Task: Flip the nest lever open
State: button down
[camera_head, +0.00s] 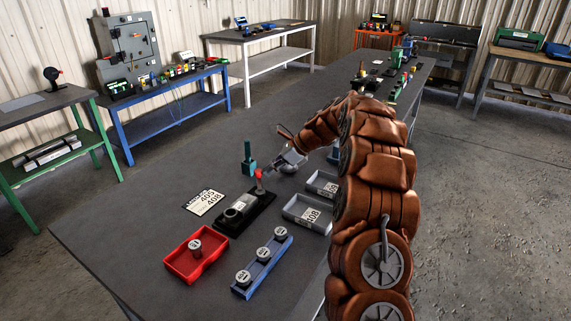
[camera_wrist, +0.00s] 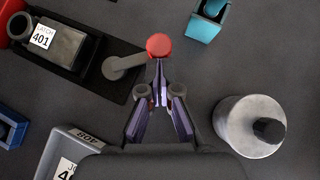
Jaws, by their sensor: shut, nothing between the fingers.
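The nest is a black base (camera_head: 262,207) on the dark table, with a grey block in it; in the wrist view it lies at the upper left (camera_wrist: 110,88). A label reading 401 is on the block. The nest lever (camera_wrist: 124,66) is a grey arm ending in a red knob (camera_wrist: 159,45); the knob also shows in the head view (camera_head: 258,173). My gripper (camera_wrist: 160,78) is shut and empty. Its fingertips are right at the knob's lower edge in the wrist view; I cannot tell whether they touch it.
A grey cylinder with a black knob (camera_wrist: 248,126) stands right of my gripper. A teal holder (camera_head: 249,167) stands behind the nest. Grey trays (camera_head: 308,226) lie to the right, a red tray (camera_head: 180,265) and a blue rack (camera_head: 264,275) in front. A label card (camera_head: 204,202) lies left.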

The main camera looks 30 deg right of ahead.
aim_at(256, 170)
jog(key=shift+w+a+n+g+y+p, duration=0.3)
jog(key=shift+n+g+p, duration=0.25)
jog(key=shift+n+p, duration=0.15)
jog(key=shift+w+a+n+g+y+p, duration=0.2)
jog(key=shift+w+a+n+g+p, duration=0.1)
jog(key=shift+n+g+p, duration=0.4)
jog(key=shift+w+a, duration=0.1)
jog(key=shift+a, duration=0.05)
jog(key=shift+a+r+p, duration=0.1)
jog(key=shift+p, duration=0.2)
jog(key=shift+w+a+r+p, duration=0.1)
jog(key=shift+w+a+p, duration=0.35)
jog(key=shift+p, duration=0.45)
jog(key=shift+w+a+f+p, duration=0.1)
jog(key=shift+a+p, duration=0.35)
jog(key=shift+a, duration=0.1)
jog(key=shift+w+a+f+p, duration=0.1)
jog(key=shift+a+p, duration=0.35)
jog(key=shift+a, duration=0.2)
